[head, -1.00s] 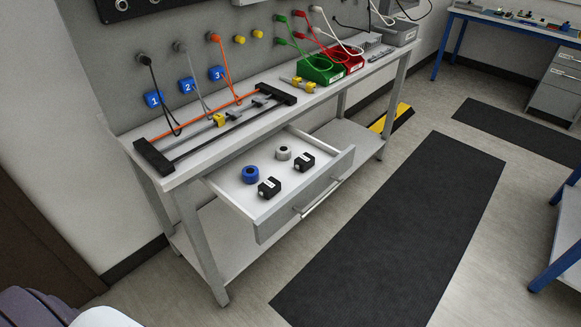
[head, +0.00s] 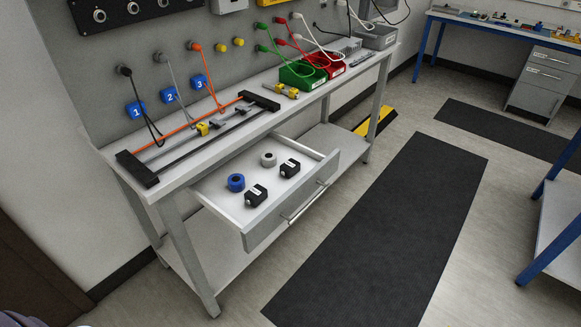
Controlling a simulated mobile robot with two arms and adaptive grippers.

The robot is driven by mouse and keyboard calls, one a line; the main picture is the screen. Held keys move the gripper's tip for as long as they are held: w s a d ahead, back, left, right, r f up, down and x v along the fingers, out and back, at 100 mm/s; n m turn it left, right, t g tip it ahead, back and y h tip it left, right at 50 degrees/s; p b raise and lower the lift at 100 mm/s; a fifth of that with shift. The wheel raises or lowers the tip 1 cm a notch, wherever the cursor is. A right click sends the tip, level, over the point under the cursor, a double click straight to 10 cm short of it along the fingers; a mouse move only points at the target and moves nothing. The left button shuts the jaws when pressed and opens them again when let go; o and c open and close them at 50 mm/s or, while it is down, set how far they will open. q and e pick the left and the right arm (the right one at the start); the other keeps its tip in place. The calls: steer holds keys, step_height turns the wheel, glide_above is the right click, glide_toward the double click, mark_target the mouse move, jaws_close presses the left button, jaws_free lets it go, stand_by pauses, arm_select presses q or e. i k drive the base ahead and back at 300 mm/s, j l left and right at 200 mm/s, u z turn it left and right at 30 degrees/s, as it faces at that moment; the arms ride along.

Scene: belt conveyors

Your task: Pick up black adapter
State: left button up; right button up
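Two black adapters lie in the open drawer (head: 222,203) of the workbench in the head view. One black adapter (head: 256,195) is nearer the drawer front, to the left. The other black adapter (head: 290,168) is farther right. Both are small blocks with a light label. A blue ring-shaped part (head: 236,182) and a grey ring-shaped part (head: 268,159) lie behind them in the same drawer. Neither of my grippers shows in the view.
The workbench top (head: 180,178) holds a black-ended rack with rods and cables, a green bin (head: 303,76) and a red bin (head: 330,66). The drawer handle (head: 305,205) sticks out in front. A dark floor mat (head: 385,225) lies clear to the right.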

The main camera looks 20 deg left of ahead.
mark_target(292, 166)
steer(key=j+z, duration=0.2)
steer(key=j, duration=0.65)
steer(key=j+z, duration=0.2)
steer(key=j, duration=0.6)
steer(key=j+z, duration=0.2)
steer(key=j, duration=0.65)
steer(key=k, duration=0.05)
